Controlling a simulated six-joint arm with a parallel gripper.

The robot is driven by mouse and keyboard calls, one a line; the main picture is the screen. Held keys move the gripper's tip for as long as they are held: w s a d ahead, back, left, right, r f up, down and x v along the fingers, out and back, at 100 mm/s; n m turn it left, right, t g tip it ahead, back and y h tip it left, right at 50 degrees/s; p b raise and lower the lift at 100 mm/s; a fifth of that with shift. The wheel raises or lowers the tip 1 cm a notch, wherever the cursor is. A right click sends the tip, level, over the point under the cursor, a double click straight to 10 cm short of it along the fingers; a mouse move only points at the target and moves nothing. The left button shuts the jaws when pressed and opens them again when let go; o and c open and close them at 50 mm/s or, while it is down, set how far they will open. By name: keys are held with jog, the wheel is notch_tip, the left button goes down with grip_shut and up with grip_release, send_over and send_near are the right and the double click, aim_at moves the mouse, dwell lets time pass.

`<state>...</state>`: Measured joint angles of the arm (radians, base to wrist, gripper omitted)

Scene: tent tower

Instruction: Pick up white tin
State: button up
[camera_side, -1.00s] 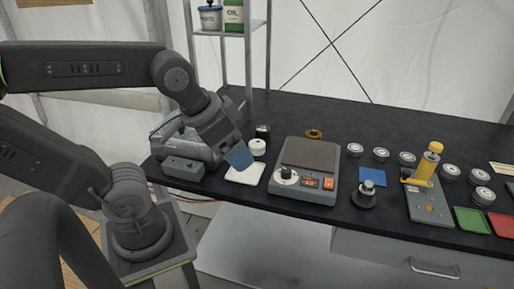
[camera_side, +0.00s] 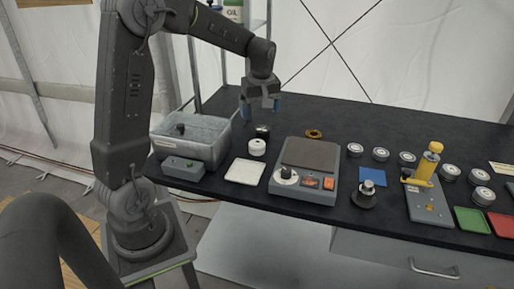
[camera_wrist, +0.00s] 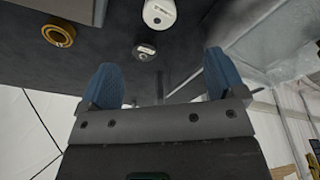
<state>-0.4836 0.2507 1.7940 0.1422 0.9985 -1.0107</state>
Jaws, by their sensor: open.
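A small white tin (camera_side: 257,147) stands upright on the black bench, just behind a white square pad (camera_side: 245,171). Its round lid shows at the top edge of the wrist view (camera_wrist: 159,13). My gripper (camera_side: 261,106) hangs pointing down above and slightly behind the tin, apart from it. Its two blue fingers are spread and empty; they also show in the wrist view (camera_wrist: 160,75). A small dark object with a pale top (camera_side: 262,131) stands just behind the tin, below my gripper; it also appears in the wrist view (camera_wrist: 145,52).
A grey open bin (camera_side: 205,150) and a grey control box (camera_side: 183,168) stand left. A scale (camera_side: 310,153) stands right of the tin. A brass ring (camera_side: 313,134) lies behind the scale. Several round tins and a yellow-handled press (camera_side: 430,165) stand farther right. Shelf posts rise behind.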

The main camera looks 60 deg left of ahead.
jog(key=a+f+n, duration=0.1)
jog(key=a+f, duration=0.1)
send_over(257, 143)
jog(key=f, duration=0.7)
jog(key=shift+s+d+f, duration=0.15)
jog(key=shift+s+d, duration=0.05)
jog(key=shift+w+a+f, duration=0.1)
jog(key=shift+f, duration=1.3)
jog(key=shift+w+a+f, duration=0.1)
jog(key=shift+f, duration=1.25)
jog(key=c, duration=1)
